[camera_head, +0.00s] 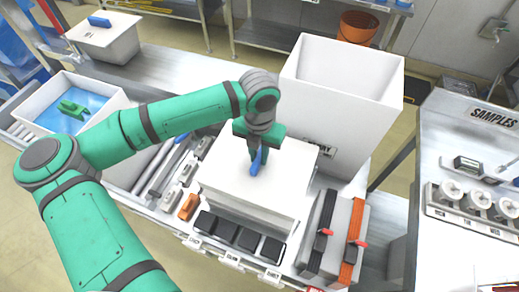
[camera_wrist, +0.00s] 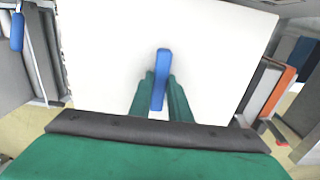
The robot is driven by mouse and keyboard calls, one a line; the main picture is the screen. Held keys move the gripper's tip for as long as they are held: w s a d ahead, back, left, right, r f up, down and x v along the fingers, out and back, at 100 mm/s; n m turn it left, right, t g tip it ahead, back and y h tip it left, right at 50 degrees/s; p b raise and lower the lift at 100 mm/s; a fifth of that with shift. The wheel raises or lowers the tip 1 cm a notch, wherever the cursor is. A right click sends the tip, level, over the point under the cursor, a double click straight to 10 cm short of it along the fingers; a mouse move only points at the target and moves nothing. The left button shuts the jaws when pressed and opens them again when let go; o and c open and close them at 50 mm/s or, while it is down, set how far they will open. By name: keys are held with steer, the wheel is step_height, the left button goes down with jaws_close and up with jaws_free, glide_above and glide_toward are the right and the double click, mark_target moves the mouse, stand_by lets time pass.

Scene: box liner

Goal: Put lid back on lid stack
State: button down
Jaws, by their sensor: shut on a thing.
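A white lid with a blue handle (camera_wrist: 162,68) is below my gripper. My gripper (camera_head: 256,160) is shut on the blue handle, which also shows in the head view (camera_head: 255,163). The white lid (camera_wrist: 215,60) fills most of the wrist view. In the head view, the lid stack (camera_head: 240,202) shows as layered white edges directly under the gripper. I cannot tell whether the held lid touches the stack or hovers just above it.
A tall white open box (camera_head: 342,95) stands behind the stack. A white bin with blue contents (camera_head: 75,105) is at left. A lidded white container (camera_head: 104,38) sits at the back left. Black blocks (camera_head: 225,230) and grey and orange cases (camera_head: 335,235) line the front.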

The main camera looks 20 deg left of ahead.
steer(key=shift+f, duration=3.15)
steer(key=c, duration=1.6)
jaws_free()
steer(key=shift+o, duration=0.7)
steer(key=o, duration=0.4)
steer(key=shift+c, duration=0.2)
steer(key=shift+r, duration=0.1)
steer(key=shift+r, duration=4.45)
steer(key=shift+s+f, duration=0.1)
